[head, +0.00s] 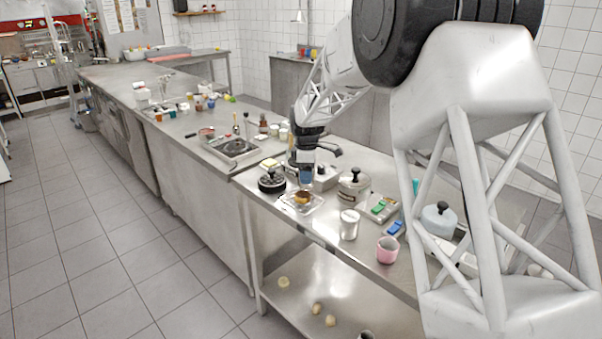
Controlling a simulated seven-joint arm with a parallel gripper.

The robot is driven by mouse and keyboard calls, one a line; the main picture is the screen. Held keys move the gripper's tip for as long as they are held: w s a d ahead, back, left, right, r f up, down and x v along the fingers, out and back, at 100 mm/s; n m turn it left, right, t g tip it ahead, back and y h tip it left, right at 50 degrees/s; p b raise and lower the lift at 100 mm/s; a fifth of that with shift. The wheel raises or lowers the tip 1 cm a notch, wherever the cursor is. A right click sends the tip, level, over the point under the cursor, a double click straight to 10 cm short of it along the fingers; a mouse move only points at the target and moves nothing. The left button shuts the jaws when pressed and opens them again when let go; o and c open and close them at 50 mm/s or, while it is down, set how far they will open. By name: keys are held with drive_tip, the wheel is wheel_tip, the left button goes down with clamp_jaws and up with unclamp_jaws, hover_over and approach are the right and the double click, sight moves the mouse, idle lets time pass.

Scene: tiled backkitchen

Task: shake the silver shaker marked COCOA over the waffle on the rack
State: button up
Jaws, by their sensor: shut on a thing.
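My gripper (305,163) is in the head view, pointing down over the near steel table. It is shut on a small grey-blue vessel (306,177), which looks like the silver shaker; its marking is too small to read. The vessel is just above and behind the golden-brown waffle (301,198). The waffle is on the rack (316,204) near the table's front edge. The fingertips and the exact tilt of the vessel are too small to tell.
A black-knobbed dark round thing (271,182) stands left of the rack.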

drive_tip(key=a, duration=0.3)
drive_tip(key=d, duration=0.3)
drive_tip(key=shift+d, duration=0.15)
drive_tip(key=a, duration=0.3)
drive_tip(key=d, duration=0.3)
drive_tip(key=shift+a, duration=0.15)
drive_tip(key=shift+w+d+r+m, duration=0.1)
drive_tip(key=shift+d+r+m, duration=0.1)
drive_tip(key=shift+d+m, duration=0.25)
drive_tip(key=shift+w+d+r+m, duration=0.1)
drive_tip(key=shift+d+r+m, duration=0.05)
drive_tip(key=shift+d+m, duration=0.3)
drive_tip(key=d+r+m, duration=0.1)
drive_tip(key=d+m, duration=0.3)
drive_tip(key=w+d+r+m, duration=0.1)
drive_tip(key=d+r+m, duration=0.1)
drive_tip(key=d+m, duration=0.2)
drive_tip(key=d+r+m, duration=0.1)
drive_tip(key=d+m, duration=0.3)
drive_tip(key=shift+w+d+r, duration=0.25)
drive_tip(key=shift+d+r, duration=0.1)
drive_tip(key=shift+d, duration=0.05)
drive_tip(key=shift+s+d+r+m, duration=0.15)
drive_tip(key=shift+d+m, duration=0.45)
drive_tip(key=shift+m, duration=0.3)
drive_tip(key=shift+s+d+m, duration=0.1)
drive_tip(key=shift+d+m, duration=0.45)
drive_tip(key=shift+m, duration=0.35)
